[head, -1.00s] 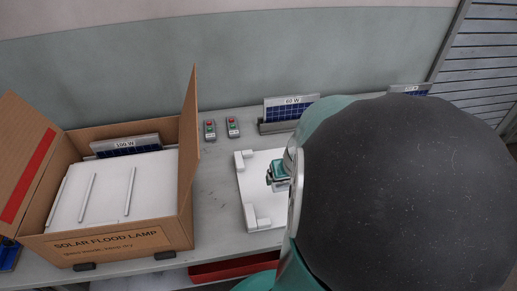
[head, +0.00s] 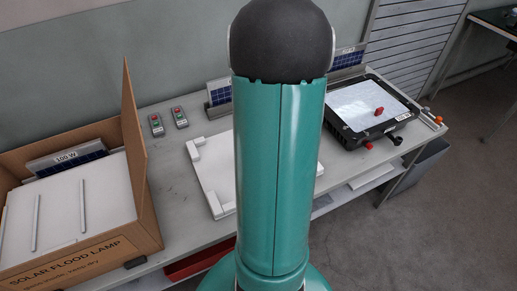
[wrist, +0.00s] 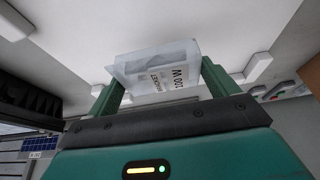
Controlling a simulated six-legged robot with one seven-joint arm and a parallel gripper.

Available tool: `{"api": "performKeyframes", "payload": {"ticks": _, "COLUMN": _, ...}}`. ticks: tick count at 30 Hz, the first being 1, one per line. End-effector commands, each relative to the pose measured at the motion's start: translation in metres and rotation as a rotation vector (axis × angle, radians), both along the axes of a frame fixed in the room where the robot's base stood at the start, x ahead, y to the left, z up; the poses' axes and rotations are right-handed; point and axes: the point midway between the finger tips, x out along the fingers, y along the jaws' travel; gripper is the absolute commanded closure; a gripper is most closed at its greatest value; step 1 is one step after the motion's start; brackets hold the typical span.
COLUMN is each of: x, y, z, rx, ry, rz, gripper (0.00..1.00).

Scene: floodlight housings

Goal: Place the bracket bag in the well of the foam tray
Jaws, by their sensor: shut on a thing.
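The bracket bag (wrist: 150,62), a clear packet with a "100 W" label, sits between the two green fingers of my gripper (wrist: 162,78) in the wrist view. The gripper is shut on it. The wrist view looks across a white slab with raised end blocks (wrist: 265,64) behind the bag. This matches the white slab (head: 208,178) on the bench in the head view, perhaps the foam tray; its middle is hidden by my arm and I cannot see a well. Whether the bag touches the slab I cannot tell. My arm hides the gripper and bag in the head view.
An open carton (head: 146,180) with a white ribbed insert (head: 60,205) and a 100 W panel stands at left. A black floodlight housing (head: 370,110) is at right. Clear bench lies between carton and slab.

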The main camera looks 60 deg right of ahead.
Motion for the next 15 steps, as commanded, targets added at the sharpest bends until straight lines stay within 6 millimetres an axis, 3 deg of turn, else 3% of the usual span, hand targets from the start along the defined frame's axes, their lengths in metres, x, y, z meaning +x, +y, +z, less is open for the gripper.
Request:
{"api": "performKeyframes", "payload": {"ticks": 9, "x": 0.005, "y": -0.02, "z": -0.025, "rx": 0.001, "ry": 0.0, "rz": -0.002, "gripper": 0.4}}
{"api": "performKeyframes", "payload": {"ticks": 15, "x": 0.005, "y": -0.02, "z": -0.049, "rx": 0.002, "ry": 0.0, "rz": -0.004, "gripper": 0.4}}
